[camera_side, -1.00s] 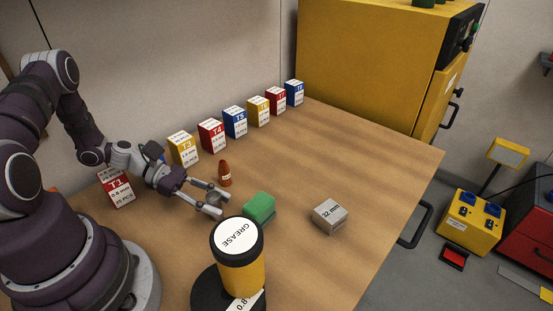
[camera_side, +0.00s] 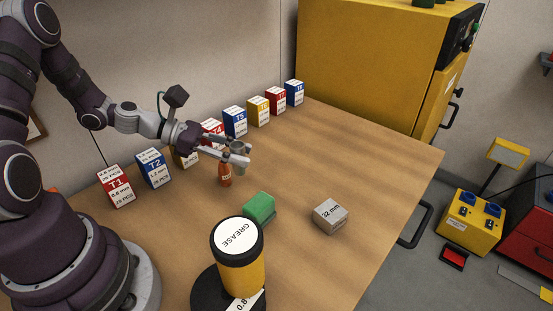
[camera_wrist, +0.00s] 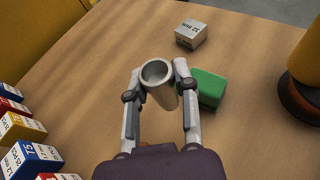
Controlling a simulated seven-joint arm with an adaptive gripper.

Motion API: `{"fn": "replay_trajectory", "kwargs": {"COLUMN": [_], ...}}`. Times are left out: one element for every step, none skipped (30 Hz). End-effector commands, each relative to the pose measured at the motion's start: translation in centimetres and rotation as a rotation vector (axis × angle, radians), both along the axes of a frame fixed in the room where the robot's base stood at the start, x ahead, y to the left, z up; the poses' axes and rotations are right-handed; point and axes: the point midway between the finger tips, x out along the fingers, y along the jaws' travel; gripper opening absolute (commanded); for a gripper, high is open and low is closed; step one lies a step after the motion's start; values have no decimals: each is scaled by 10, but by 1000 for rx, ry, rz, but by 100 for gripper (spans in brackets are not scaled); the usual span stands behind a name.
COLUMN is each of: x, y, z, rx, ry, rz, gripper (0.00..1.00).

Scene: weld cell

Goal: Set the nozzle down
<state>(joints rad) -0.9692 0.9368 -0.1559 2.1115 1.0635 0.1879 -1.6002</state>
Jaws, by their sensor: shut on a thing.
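The nozzle (camera_side: 239,157) is a grey, hollow, cup-like cylinder. My gripper (camera_side: 237,154) is shut on it and holds it above the table. In the wrist view the nozzle (camera_wrist: 161,84) sits between the two fingertips (camera_wrist: 160,82), with its open round mouth facing up toward the camera and its body slightly tilted in the picture. In the side view it is partly covered by the fingers.
A green block (camera_side: 259,207), a grey 32 mm block (camera_side: 330,214) and a grease can (camera_side: 237,260) stand nearer the front. Labelled boxes (camera_side: 235,122) line the back; the table's right side (camera_side: 370,165) is clear.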

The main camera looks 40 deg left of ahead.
Motion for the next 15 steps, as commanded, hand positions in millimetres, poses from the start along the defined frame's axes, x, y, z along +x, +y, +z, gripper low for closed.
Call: {"fn": "replay_trajectory", "kwargs": {"x": [17, 29, 43, 54, 64, 76, 85, 92, 99, 102, 104, 106, 108, 108, 109], "y": [-5, -6, -8, -9, -10, -13, -15, -16, -17, -18, -18, -18, -18, -18, -18], "z": [-5, -8, -9, -10, -9, -7, -4, -1, 3, 4, 6, 6, 3, -1, -9], "rx": [-5, -5, -3, -2, -2, 1, 1, 3, 3, 3, 3, 3, 0, -1, -3], "ry": [0, 0, -2, -2, -3, -6, -8, -10, -10, -8, -8, -5, -3, -1, 4], "rz": [67, 119, 187, 237, 285, 344, 386, 423, 460, 481, 498, 513, 521, 526, 530], "gripper": [0, 0, 0, 0, 0, 0, 0, 0, 0, 0, 0, 0, 0, 0, 0]}}
